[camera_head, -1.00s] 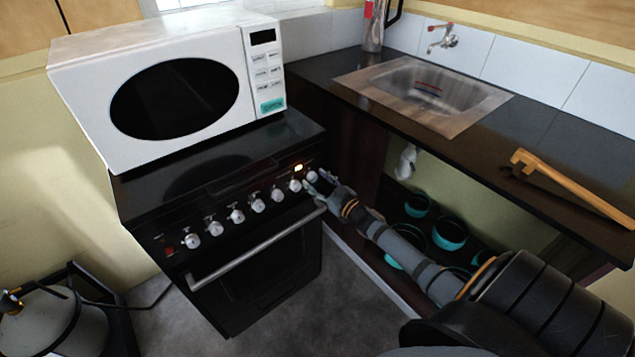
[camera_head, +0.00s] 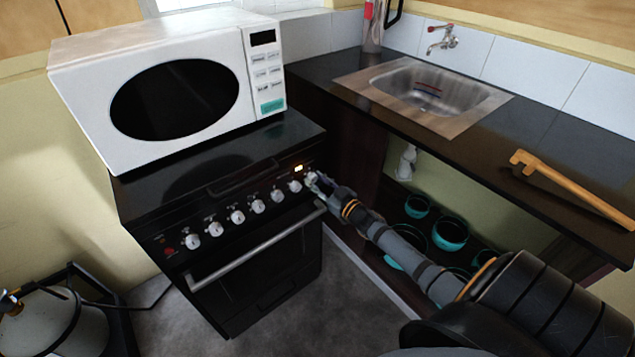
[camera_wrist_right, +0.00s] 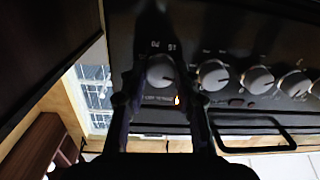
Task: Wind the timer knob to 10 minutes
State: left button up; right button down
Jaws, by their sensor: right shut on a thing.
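The timer knob (camera_wrist_right: 160,71) is the last white knob at the right end of the black stove's (camera_head: 225,240) control panel. The knob's exact pointer position is too small to read. My left gripper is not in view.
Several other white knobs (camera_head: 257,206) line the panel to the left, above the oven handle (camera_head: 258,256). A white microwave (camera_head: 95,75) stands on the stove. To the right are a counter with a sink (camera_head: 440,130), a wooden-handled tool (camera_head: 570,186) and teal pots (camera_head: 450,234) below.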

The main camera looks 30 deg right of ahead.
dwell(0.7)
jog(key=c, duration=1)
grip_release()
jog(key=s+d, duration=0.1)
jog(key=s, duration=1.1)
jog(key=shift+d, duration=0.2)
